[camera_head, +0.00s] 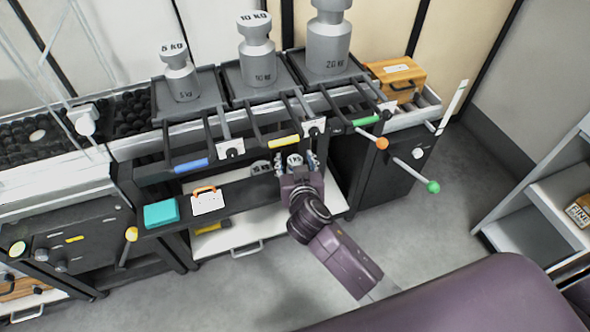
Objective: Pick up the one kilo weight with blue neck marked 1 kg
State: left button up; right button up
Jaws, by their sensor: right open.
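My right gripper (296,162) is open, with its fingers on either side of a small weight (294,159) under the upper row of trays. Only the weight's pale marked top shows clearly. The marking is too small to read for sure, and my gripper hides its neck and body, so I cannot see a blue neck. Contact between fingers and weight cannot be told. Another marked weight top (260,168) shows just left of the gripper. My left gripper is not in view.
Large grey weights marked 5 KG (181,75), 10 KG (258,52) and 20 KG (328,40) stand on trays above. Handles and colored levers project close above my gripper.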

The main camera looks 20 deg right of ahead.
grip_shut()
dwell(0.3)
jog(key=shift+w+r, duration=0.1)
jog(key=shift+r, duration=0.15)
